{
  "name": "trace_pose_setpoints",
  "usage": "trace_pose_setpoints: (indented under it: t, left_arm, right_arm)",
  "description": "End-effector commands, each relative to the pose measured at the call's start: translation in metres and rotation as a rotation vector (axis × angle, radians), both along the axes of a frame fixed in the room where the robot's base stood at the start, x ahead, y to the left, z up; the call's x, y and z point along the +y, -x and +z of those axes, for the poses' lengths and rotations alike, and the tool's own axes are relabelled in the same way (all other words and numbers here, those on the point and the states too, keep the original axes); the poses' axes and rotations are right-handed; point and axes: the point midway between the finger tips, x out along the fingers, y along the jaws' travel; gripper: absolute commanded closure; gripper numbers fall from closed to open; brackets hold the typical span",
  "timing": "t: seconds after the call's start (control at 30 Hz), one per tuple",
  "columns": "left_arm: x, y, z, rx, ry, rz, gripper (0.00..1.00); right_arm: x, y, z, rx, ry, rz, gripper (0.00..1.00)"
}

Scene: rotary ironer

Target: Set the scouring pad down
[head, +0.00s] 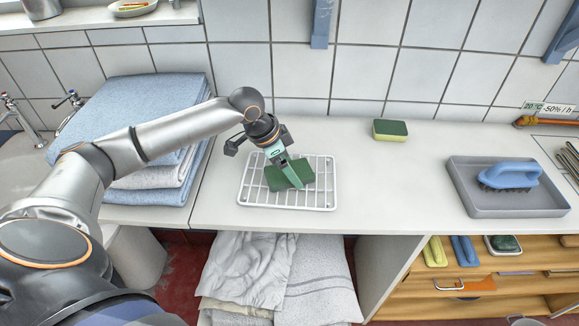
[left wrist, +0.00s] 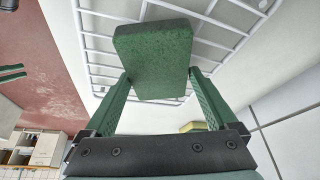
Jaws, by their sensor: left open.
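A dark green scouring pad (head: 276,178) lies over the white wire rack (head: 318,205) on the counter. It also shows in the left wrist view (left wrist: 153,50), with the rack behind it. My left gripper (head: 287,175) comes down onto the pad from above. Its jaws are open, with one green finger on each side of the pad's near end in the left wrist view (left wrist: 160,78). The fingertips are very close to the pad's edges; contact is not clear. My right gripper is absent from the head view. Two thin green bars at the left wrist view's left edge may be its fingers.
A green and yellow sponge (head: 390,130) lies behind and right of the rack. A grey tray (head: 510,203) with a blue brush (head: 509,176) stands at the right. Folded towels (head: 150,105) are stacked at the left. The counter between rack and tray is clear.

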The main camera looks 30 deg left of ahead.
Motion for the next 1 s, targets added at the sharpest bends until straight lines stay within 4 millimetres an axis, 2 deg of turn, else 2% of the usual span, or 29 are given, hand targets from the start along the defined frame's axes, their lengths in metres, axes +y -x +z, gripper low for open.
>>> trace_pose_setpoints:
  t: [0.03, 0.27, 0.37, 0.8, 1.0]
  left_arm:
    - [-0.003, 0.007, -0.012, 0.028, -0.002, -0.006, 0.00]
    - [-0.003, 0.007, -0.011, 0.028, -0.002, -0.007, 0.00]
    - [-0.003, 0.006, -0.002, 0.025, -0.001, -0.007, 0.00]
    - [0.021, 0.032, 0.088, 0.015, -0.003, -0.004, 0.00]
    - [0.026, 0.039, 0.110, 0.015, 0.000, -0.003, 0.00]
  right_arm:
    - [0.000, 0.000, -0.001, 0.000, 0.000, 0.000, 0.50]
    - [0.000, 0.000, -0.003, 0.000, 0.000, 0.000, 0.50]
    - [0.000, 0.000, -0.007, 0.000, 0.000, 0.000, 0.50]
    - [0.000, 0.000, 0.001, 0.000, 0.000, 0.000, 0.50]
    - [0.000, 0.000, 0.003, 0.000, 0.000, 0.000, 0.50]
